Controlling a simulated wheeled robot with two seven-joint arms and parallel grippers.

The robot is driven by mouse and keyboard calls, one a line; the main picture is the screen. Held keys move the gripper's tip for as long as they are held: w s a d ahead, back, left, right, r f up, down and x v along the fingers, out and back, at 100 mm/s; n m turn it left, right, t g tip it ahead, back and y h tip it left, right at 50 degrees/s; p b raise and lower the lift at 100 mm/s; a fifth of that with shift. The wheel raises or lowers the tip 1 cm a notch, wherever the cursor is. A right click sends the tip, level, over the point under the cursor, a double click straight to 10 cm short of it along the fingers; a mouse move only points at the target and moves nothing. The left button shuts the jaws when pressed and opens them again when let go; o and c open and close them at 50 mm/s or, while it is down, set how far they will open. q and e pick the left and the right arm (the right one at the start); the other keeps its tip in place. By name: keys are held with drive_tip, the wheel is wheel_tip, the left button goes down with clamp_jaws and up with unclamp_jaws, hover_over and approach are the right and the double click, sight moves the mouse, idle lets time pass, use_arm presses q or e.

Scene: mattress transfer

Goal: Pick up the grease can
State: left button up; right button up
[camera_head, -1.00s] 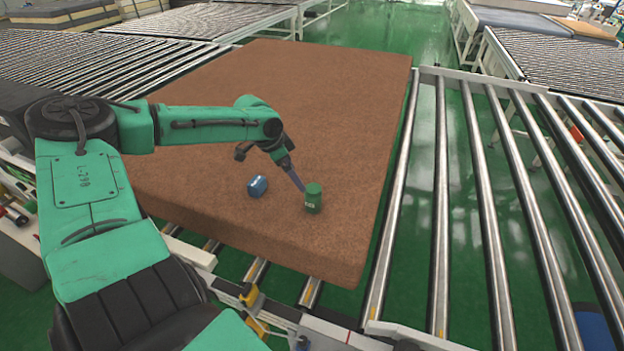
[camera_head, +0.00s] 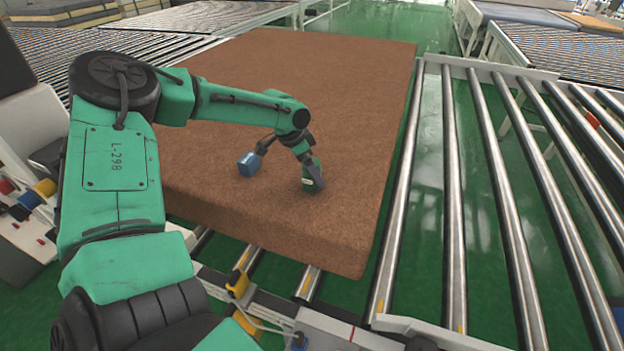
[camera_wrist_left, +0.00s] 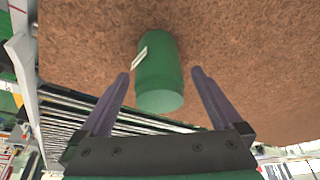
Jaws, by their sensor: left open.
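The grease can, a green cylinder with a pale label (camera_head: 311,178), is on the brown mattress (camera_head: 300,80) near its front right part. In the left wrist view the green can (camera_wrist_left: 160,75) lies between and just beyond the fingertips, with mattress behind it. My left gripper (camera_head: 315,183) is at the can, its fingers partly covering it in the head view. In the left wrist view its two fingers (camera_wrist_left: 160,75) are spread on either side of the can, with gaps showing. A blue can (camera_head: 248,164) is on the mattress to the left. My right gripper is not in view.
Metal rollers (camera_head: 455,200) run along the right of the mattress, with green floor between them. A yellow fitting (camera_head: 238,284) stands on the conveyor frame in front. The mattress behind the cans is clear.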

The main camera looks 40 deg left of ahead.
use_arm(q)
drive_tip(key=shift+s+r, duration=0.1)
drive_tip(key=shift+s, duration=0.1)
drive_tip(key=c, duration=0.9)
drive_tip(key=shift+w, duration=0.1)
clamp_jaws()
